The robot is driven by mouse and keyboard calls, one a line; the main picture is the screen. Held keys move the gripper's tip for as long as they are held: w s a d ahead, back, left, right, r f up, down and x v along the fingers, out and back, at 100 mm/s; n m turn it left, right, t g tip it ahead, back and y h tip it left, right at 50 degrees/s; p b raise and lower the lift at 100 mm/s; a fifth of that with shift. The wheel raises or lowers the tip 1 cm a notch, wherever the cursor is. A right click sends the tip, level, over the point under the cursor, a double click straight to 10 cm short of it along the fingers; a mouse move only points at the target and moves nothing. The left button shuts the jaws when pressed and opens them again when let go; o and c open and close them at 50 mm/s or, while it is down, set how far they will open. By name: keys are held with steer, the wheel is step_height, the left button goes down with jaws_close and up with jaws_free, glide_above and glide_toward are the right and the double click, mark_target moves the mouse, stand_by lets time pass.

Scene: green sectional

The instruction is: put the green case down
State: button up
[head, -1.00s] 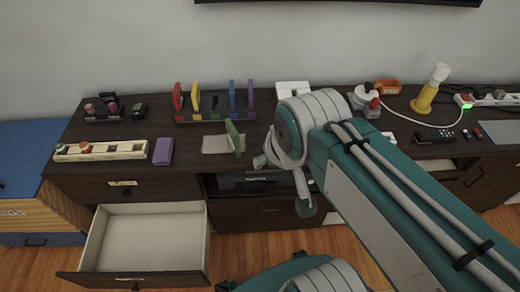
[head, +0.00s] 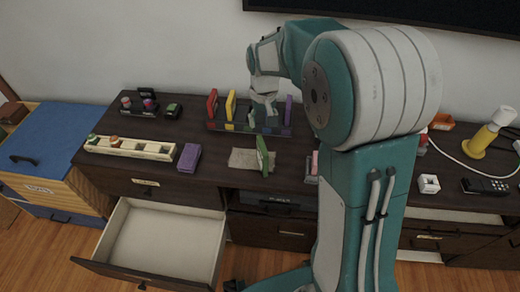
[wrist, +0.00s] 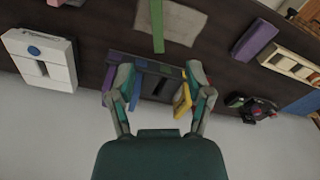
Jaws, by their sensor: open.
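My gripper (head: 263,122) is open over the slotted rack (head: 222,127) behind the green case. In the wrist view my gripper (wrist: 158,85) has its fingers spread on either side of the rack's middle slots, with no case visibly held. The yellow case (wrist: 183,98) is close to one finger and the purple case (wrist: 106,98) to the other.
A red case (head: 212,104) stands in the rack. A purple box (head: 189,157) and a cream tray (head: 130,147) lie to the left. An open drawer (head: 165,243) juts out below. A yellow lamp (head: 477,142) and a black phone (head: 485,187) are at the right.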

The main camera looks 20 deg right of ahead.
steer(key=w+f, duration=0.1)
steer(key=f, duration=0.1)
steer(key=w+f, duration=0.1)
steer(key=shift+w+d, duration=0.25)
steer(key=shift+w, duration=0.05)
glide_above(262, 145)
steer(key=f, duration=0.4)
steer(key=shift+w+a+f, duration=0.15)
steer(key=shift+a+f, duration=0.15)
steer(key=shift+f, duration=0.1)
steer(key=f, duration=0.5)
steer(key=shift+s+d, duration=0.2)
steer(key=shift+d, duration=0.2)
steer(key=shift+a+f, duration=0.1)
steer(key=shift+f, duration=0.3)
jaws_close()
